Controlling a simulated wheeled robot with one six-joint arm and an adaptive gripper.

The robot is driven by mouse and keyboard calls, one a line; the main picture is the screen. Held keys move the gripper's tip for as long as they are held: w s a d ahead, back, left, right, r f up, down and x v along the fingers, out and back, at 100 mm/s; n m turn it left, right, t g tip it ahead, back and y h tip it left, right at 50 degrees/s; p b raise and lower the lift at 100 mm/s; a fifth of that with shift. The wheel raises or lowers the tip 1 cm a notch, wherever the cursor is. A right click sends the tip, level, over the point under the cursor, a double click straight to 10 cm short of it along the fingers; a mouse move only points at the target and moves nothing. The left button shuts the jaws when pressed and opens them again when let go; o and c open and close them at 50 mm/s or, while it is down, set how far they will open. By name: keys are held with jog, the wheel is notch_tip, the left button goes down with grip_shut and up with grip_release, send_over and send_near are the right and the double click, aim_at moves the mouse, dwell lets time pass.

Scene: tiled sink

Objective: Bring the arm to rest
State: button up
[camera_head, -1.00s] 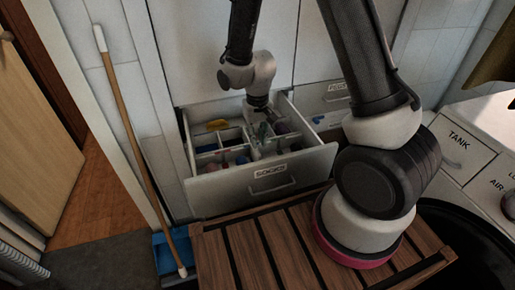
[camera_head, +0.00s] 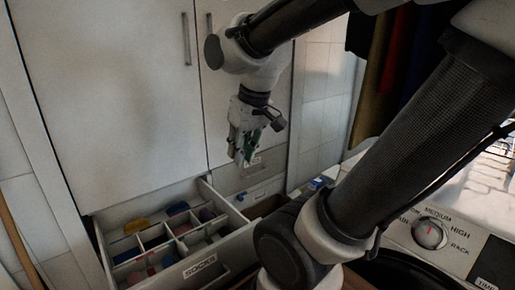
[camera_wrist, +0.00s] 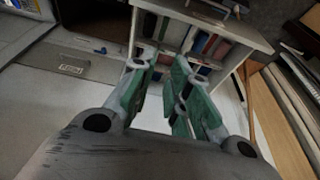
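My gripper (camera_head: 242,158) hangs in the air in front of the white cabinet, above and to the right of the open drawer. In the wrist view its green-padded fingers (camera_wrist: 164,88) stand apart with a gap between them, and I see nothing held. My arm reaches in from the right, with its elbow raised in front of the cabinet doors.
The open drawer labelled SOCKS (camera_head: 200,268) has dividers and folded coloured items; it also shows in the wrist view (camera_wrist: 235,28). A second labelled drawer (camera_head: 262,190) lies beside it. Dark and coloured cloths (camera_head: 390,60) hang at upper right.

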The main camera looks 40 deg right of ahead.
jog(key=shift+t, duration=0.3)
jog(key=s, duration=0.1)
jog(key=s+d+r, duration=0.1)
jog(key=s, duration=0.2)
jog(key=shift+s+d+r, duration=0.15)
jog(key=shift+s+r, duration=0.15)
jog(key=shift+r, duration=0.1)
